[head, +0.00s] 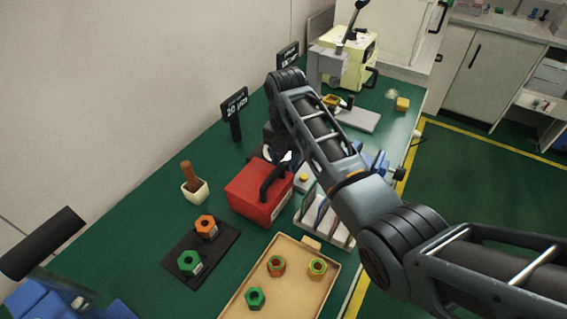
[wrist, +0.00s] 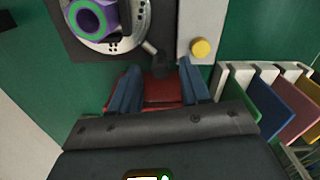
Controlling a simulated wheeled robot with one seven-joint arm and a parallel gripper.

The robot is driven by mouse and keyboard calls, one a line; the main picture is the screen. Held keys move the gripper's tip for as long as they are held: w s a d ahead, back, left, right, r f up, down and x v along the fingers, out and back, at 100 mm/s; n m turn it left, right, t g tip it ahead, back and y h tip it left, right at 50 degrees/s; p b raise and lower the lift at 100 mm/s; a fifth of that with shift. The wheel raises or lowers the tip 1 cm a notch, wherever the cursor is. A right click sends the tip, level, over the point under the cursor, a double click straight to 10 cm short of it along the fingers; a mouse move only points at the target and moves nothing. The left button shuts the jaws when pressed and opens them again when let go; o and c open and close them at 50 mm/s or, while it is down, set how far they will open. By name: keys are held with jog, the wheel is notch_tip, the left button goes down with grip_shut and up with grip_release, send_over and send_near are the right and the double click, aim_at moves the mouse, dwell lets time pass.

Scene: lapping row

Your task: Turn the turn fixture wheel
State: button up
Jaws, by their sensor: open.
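The turn fixture shows in the wrist view as a round metal wheel (wrist: 122,28) on a dark base plate, with a purple and green hex part (wrist: 90,17) on it. A short metal arm runs from the wheel to a dark knob (wrist: 160,64). My gripper (wrist: 159,70) is open, with one blue finger on each side of the knob. I cannot tell whether either finger touches it. In the head view my arm hides most of the fixture and the fingers.
A yellow button (wrist: 201,48) sits on a grey plate beside the fixture. A red box (head: 258,191) with a dark handle stands close by. A rack (head: 312,221) of upright plates is at its right. A tray (head: 236,302) holds several hex parts.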

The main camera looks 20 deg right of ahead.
jog(key=shift+f, duration=1.25)
jog(key=shift+d, duration=0.1)
grip_shut()
